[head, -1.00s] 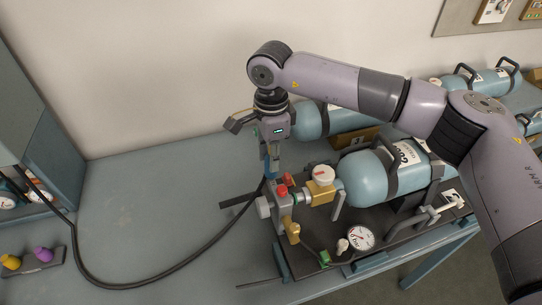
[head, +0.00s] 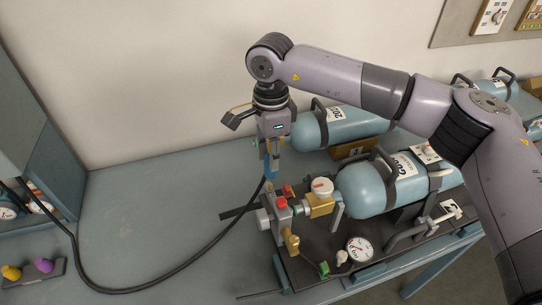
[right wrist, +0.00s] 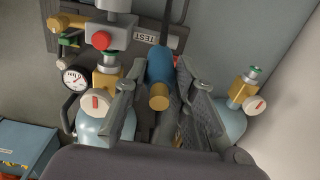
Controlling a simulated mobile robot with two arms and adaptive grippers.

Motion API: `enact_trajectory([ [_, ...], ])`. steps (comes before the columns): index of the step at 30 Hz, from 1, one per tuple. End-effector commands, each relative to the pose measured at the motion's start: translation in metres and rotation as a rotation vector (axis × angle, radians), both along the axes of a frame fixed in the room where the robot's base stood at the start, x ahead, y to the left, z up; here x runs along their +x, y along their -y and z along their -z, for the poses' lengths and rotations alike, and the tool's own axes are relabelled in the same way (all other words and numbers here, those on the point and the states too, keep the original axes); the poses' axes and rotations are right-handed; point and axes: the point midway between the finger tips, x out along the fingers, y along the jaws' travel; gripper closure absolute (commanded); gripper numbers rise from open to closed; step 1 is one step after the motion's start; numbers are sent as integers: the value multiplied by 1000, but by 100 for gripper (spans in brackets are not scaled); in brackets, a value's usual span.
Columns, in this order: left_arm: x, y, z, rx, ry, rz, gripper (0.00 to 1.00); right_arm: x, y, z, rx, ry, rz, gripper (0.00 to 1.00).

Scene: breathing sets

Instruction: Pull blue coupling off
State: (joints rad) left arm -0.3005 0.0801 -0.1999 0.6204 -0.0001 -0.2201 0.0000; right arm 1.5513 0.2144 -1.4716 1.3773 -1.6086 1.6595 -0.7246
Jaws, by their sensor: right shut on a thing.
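My right gripper (head: 272,152) points down above the valve block (head: 276,210) on the test bench. It is shut on the blue coupling (head: 270,167), at the end of a black hose (head: 215,240). In the right wrist view the blue coupling (right wrist: 160,65) sits between the two grey fingers (right wrist: 157,105), its brass end (right wrist: 159,97) facing the camera. The coupling looks apart from the block, above its red knob (head: 281,203). My left gripper is out of view.
A light-blue cylinder (head: 365,191) with a brass valve (head: 320,206) lies right of the block, near a gauge (head: 359,249). Another cylinder (head: 345,127) lies behind. Yellow and purple caps (head: 44,265) are at lower left. The table's middle left is clear except for the hose.

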Motion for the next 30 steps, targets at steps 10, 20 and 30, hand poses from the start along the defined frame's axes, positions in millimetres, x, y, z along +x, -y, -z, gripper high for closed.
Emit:
enact_trajectory([
  [10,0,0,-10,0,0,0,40,0,0,-23,0,0,0,100],
  [20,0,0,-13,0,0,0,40,0,0,-34,1,0,-1,100],
  [30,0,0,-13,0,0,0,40,0,0,-34,0,0,0,100],
])
